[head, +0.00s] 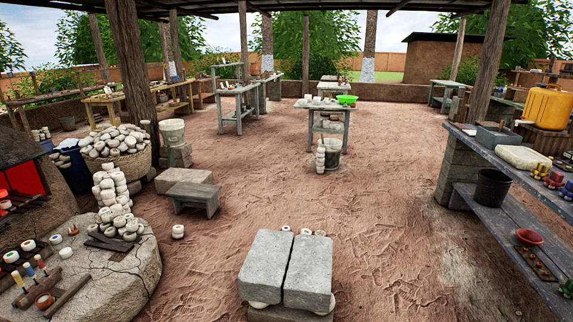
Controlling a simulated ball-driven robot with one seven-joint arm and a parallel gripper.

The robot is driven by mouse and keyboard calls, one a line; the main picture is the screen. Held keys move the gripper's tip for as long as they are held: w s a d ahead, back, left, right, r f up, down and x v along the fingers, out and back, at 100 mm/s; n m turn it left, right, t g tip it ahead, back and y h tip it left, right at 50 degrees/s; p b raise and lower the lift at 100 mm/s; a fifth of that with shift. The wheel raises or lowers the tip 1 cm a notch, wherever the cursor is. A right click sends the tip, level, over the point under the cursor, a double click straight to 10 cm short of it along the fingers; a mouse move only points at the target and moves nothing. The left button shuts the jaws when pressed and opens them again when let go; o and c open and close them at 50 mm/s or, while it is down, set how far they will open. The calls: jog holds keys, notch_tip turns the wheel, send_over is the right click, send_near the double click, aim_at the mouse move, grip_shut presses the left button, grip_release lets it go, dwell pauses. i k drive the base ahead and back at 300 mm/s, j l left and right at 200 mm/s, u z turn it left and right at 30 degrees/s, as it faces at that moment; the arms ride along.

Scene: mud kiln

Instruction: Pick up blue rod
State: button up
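A small upright rod with a blue upper part (41,263) stands at the lower left, on the round clay ledge (110,285) beside the kiln. Similar small upright rods stand close to it, one with a yellowish top (18,279). A small blue item (57,240) sits a little behind them; at this size I cannot tell its shape. I cannot tell for certain which blue item is the blue rod. My gripper is not in view.
The red-lit kiln opening (28,180) is at the left edge. Stacked pale pots (112,188) and a low bench (195,195) stand behind the ledge. Two grey blocks (266,265) stand at front centre. A shelf table (515,180) lines the right. The middle dirt floor is open.

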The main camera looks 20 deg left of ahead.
aim_at(27, 267)
jog(key=i+u, duration=0.15)
jog(key=i, duration=0.4)
jog(key=i+u, duration=0.2)
jog(key=i, duration=0.35)
jog(key=i+l+u, duration=0.15)
jog(key=i, duration=0.45)
jog(key=i+j+u, duration=0.1)
jog(key=i+u, duration=0.15)
jog(key=u, duration=0.15)
jog(key=i+u, duration=0.55)
jog(key=u, duration=0.2)
jog(key=i+l+u, duration=0.15)
jog(key=i+u, duration=0.25)
jog(key=i+j+u, duration=0.1)
jog(key=i+u, duration=0.55)
jog(key=i+l, duration=0.05)
jog(key=i, duration=0.05)
